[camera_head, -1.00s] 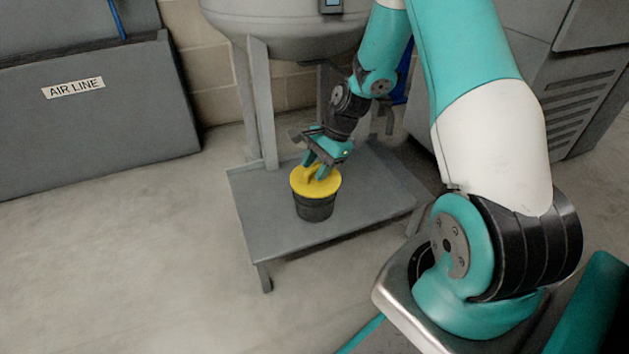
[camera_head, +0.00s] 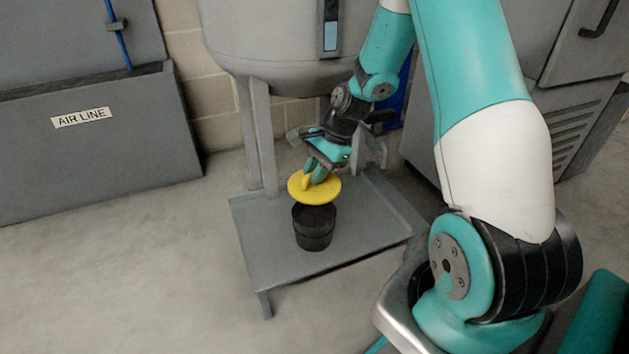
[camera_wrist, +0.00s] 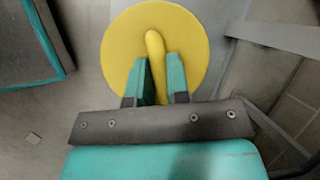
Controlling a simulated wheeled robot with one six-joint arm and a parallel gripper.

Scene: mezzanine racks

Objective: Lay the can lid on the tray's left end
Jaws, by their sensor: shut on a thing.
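The yellow can lid (camera_head: 314,192) is a round disc with a raised ridge handle. My gripper (camera_head: 317,174) is shut on that handle and holds the lid level, a little above the black can (camera_head: 314,230). The can stands upright and open on the grey tray (camera_head: 265,237). In the wrist view the lid (camera_wrist: 187,35) fills the top middle, with the fingers of my gripper (camera_wrist: 156,72) on both sides of its ridge. The can is hidden behind the lid in that view. The tray's left end is bare.
A large grey tank (camera_head: 275,45) on legs stands over the back of the tray. A grey box marked AIR LINE (camera_head: 90,150) is at the left. A grey cabinet (camera_head: 540,100) is at the right. The tray's surface around the can is clear.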

